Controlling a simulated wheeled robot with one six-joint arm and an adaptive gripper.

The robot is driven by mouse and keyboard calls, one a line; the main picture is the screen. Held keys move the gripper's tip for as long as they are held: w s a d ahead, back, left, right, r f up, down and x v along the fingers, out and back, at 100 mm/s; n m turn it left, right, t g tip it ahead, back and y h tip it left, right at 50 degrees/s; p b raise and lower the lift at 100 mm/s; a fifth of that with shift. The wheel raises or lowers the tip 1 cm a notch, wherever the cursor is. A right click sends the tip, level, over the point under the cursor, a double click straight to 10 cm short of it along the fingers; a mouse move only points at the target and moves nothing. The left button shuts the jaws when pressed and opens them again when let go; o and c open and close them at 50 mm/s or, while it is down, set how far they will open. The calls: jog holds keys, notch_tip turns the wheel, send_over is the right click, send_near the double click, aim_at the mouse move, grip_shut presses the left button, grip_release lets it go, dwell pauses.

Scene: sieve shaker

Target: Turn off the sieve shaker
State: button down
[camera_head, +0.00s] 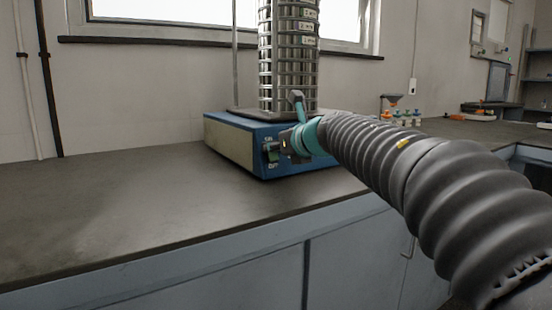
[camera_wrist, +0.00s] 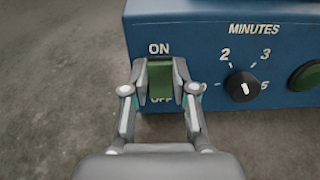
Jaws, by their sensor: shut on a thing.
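The sieve shaker has a blue base (camera_head: 235,139) on the bench, with a stack of metal sieves (camera_head: 288,60) upright on top. The wrist view shows its blue front panel (camera_wrist: 200,45) with a green rocker switch (camera_wrist: 160,80) between the labels ON above and OFF below. My gripper (camera_wrist: 159,78) is at the switch, one finger on each side of it, closed in on it. The fingers partly cover the OFF label. Which way the rocker is tilted I cannot tell. In the head view my gripper (camera_head: 275,150) is at the panel's left part.
Right of the switch are a MINUTES dial (camera_wrist: 242,86) and a green round button (camera_wrist: 306,76). The dark bench top (camera_head: 110,205) is clear to the left.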

jog(key=shift+d+f+t+y+b, duration=0.1)
jog(key=shift+f+t+y+b, duration=0.3)
jog(key=shift+b, duration=0.75)
jog(key=shift+s+r+t, duration=0.15)
jog(key=shift+r+t, duration=0.05)
jog(key=shift+t, duration=0.2)
jog(key=c, duration=0.9)
grip_release()
jog(key=v, duration=1.2)
jog(key=shift+d+f, duration=0.1)
jog(key=shift+f, duration=0.1)
